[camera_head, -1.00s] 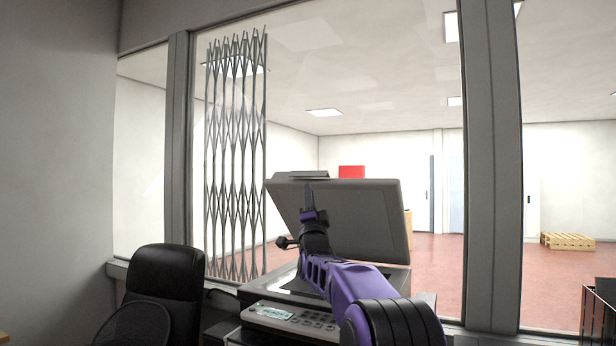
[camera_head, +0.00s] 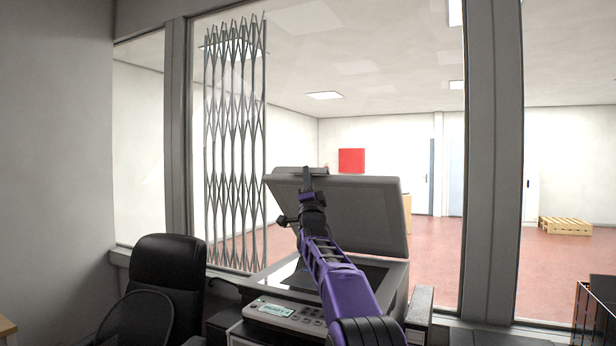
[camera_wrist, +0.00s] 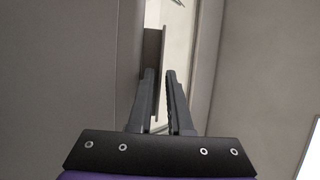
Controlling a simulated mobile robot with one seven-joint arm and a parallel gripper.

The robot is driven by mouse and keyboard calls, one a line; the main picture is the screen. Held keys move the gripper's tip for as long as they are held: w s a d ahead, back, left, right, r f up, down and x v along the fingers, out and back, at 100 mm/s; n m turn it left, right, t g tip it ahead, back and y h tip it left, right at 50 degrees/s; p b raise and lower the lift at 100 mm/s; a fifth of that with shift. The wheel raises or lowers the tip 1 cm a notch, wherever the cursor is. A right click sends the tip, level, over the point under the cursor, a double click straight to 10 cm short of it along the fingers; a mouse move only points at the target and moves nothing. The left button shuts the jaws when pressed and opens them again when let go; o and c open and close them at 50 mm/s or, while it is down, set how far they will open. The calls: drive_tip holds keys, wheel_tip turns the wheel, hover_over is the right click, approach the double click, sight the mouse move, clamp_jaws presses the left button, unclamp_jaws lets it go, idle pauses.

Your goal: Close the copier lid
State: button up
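The copier (camera_head: 285,318) stands by the window with its grey lid (camera_head: 365,215) raised and tilted back. The lid's underside faces me, and the glass bed below is partly visible behind my arm. My gripper (camera_head: 307,172) is up at the lid's upper edge, left of its middle. A grey panel, apparently the lid (camera_wrist: 55,85), fills the left side close to the left finger. Contact cannot be told.
A black office chair (camera_head: 168,265) stands left of the copier. Window posts (camera_head: 493,160) rise behind and to the right. A dark crate-like box (camera_head: 595,312) is at the lower right. Beyond the glass are a folding lattice gate (camera_head: 235,150) and a wooden pallet (camera_head: 565,226).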

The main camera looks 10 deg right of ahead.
clamp_jaws()
idle(1.4)
